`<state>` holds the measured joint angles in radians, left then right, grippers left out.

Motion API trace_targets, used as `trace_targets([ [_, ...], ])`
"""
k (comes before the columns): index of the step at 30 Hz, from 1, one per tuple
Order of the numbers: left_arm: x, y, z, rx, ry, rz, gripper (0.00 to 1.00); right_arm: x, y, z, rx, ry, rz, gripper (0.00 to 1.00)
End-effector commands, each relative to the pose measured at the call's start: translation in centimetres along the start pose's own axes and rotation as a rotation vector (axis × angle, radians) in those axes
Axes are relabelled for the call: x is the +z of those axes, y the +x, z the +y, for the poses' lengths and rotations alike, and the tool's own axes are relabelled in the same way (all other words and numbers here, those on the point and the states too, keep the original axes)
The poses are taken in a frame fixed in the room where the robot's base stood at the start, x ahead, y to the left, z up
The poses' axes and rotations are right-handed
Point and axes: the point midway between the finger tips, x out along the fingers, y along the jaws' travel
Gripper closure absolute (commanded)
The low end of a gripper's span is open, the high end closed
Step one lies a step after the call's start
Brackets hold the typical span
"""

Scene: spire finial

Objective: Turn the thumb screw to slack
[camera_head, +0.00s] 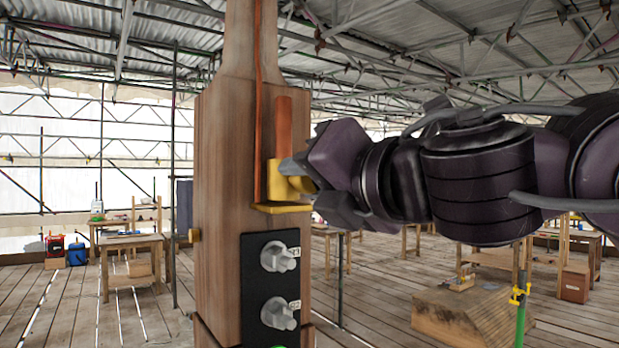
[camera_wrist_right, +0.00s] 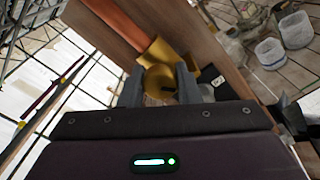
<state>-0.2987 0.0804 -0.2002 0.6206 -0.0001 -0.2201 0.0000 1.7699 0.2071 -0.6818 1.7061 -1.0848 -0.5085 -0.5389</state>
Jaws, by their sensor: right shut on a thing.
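A tall wooden post (camera_head: 222,190) stands upright in the head view. On its right side a brass clamp (camera_head: 280,208) sits at the foot of a short copper rod (camera_head: 284,122). My right gripper (camera_head: 300,172) reaches in from the right. In the right wrist view, the round brass thumb screw (camera_wrist_right: 160,80) sits between the two grey fingers of the right gripper (camera_wrist_right: 159,86), which is shut on it. In the head view the fingers and wrist hide part of the screw. How tight the screw is cannot be told. My left gripper is not in view.
A black panel (camera_head: 268,313) with two grey knobs is fixed on the post below the clamp. Wooden tables (camera_head: 130,240) and a wooden block (camera_head: 465,318) stand behind on the plank floor.

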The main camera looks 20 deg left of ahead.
Motion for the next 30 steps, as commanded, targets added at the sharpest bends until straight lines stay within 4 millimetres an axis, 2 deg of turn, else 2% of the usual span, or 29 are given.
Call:
trace_targets([
  [11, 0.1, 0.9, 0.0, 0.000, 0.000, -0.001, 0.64, 0.0, -0.1, -0.1, -0.002, -0.144, -0.003, 0.93],
  [30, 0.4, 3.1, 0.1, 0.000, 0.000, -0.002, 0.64, 0.1, -0.1, 0.1, -0.001, -0.734, -0.005, 0.93],
])
